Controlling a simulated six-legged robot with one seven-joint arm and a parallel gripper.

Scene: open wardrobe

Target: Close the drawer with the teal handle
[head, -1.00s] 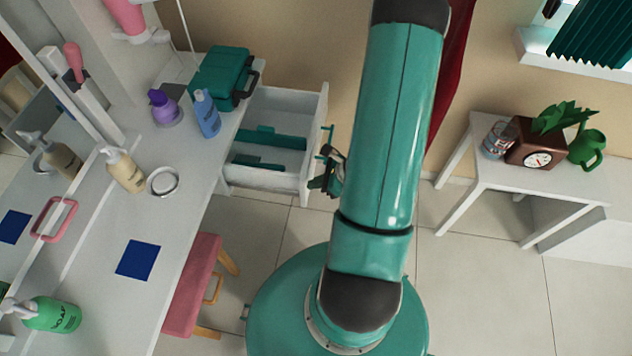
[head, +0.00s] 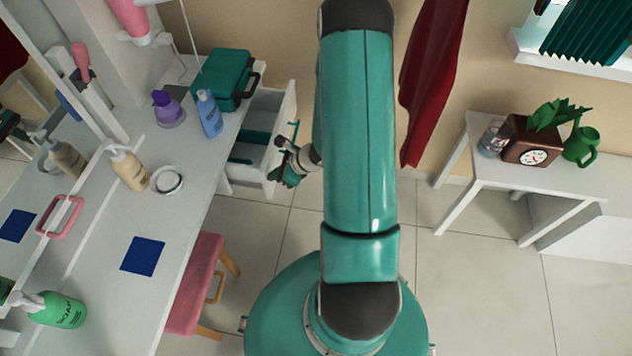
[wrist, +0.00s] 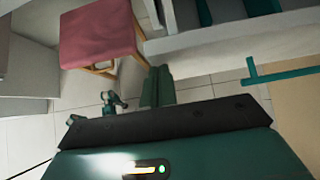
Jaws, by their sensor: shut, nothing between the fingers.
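The white drawer (head: 249,175) stands partly open below the desk's far end, with teal dividers inside. Its teal handle (head: 295,132) is on the right-facing front and partly hidden by my gripper. In the wrist view the teal handle (wrist: 282,74) is a bar standing off the white front, at the right. My gripper (head: 287,174) is shut and empty, at the near end of the drawer front. It appears against or very close to the front; contact cannot be told. In the wrist view my gripper's fingers (wrist: 157,88) are together, left of the handle.
The desk (head: 190,205) holds a teal case (head: 222,78), bottles and a dish. A pink stool (head: 196,285) stands below its edge. A red curtain (head: 430,80) hangs behind my arm. A white table (head: 480,160) with a clock stands at right.

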